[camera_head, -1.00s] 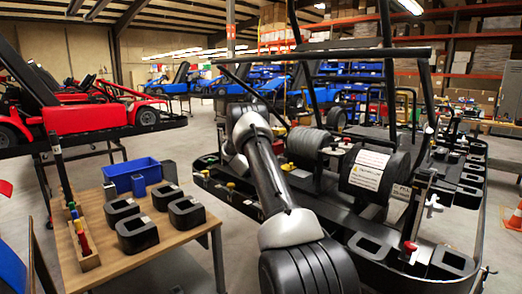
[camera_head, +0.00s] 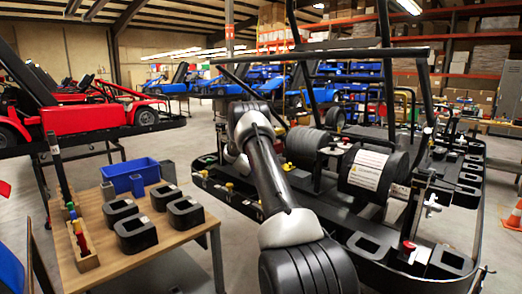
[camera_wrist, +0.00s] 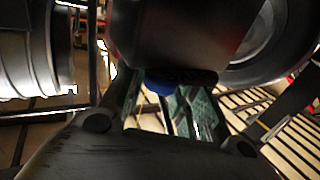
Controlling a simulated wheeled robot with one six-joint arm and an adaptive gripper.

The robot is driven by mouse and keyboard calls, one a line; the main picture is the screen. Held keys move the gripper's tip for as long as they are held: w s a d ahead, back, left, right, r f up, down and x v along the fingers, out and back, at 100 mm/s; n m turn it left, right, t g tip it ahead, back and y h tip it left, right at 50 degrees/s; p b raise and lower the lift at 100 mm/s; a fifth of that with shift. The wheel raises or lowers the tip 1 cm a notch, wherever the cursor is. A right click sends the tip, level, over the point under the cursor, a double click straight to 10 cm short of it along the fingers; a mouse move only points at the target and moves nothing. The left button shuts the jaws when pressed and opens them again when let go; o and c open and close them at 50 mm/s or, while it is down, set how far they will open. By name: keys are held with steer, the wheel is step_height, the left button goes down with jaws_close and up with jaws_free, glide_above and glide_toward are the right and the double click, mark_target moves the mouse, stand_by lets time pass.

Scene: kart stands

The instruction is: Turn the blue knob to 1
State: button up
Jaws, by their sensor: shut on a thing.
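The blue knob (camera_wrist: 158,86) shows as a small blue patch in the middle of the wrist view, below a large dark rounded part. Its dial marks and the number 1 cannot be made out. My gripper (camera_wrist: 165,98) reaches up from the bottom of the wrist view, with its fingers at either side of the knob. It is shut on the knob, though the contact itself is dark and partly hidden. In the head view my arm reaches over the kart frame (camera_head: 345,225), and both gripper and blue knob are hidden behind it.
A wooden table (camera_head: 180,240) with black blocks and a blue bin (camera_head: 130,173) stands at the left. The kart frame carries dark drums (camera_head: 372,170), black bars, a yellow knob (camera_head: 230,186) and a red knob (camera_head: 408,247). Open floor lies between table and kart.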

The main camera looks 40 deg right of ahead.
steer(key=n+t+y, duration=0.3)
steer(key=t, duration=0.1)
steer(key=shift+s+y, duration=0.15)
steer(key=shift+y, duration=0.15)
steer(key=shift+n+t+y, duration=1.2)
steer(key=shift+n+y, duration=0.4)
steer(key=shift+y, duration=0.3)
steer(key=o, duration=1)
steer(key=v, duration=1.1)
steer(key=shift+s+a+r, duration=0.1)
steer(key=shift+s+a, duration=0.1)
steer(key=shift+s, duration=0.15)
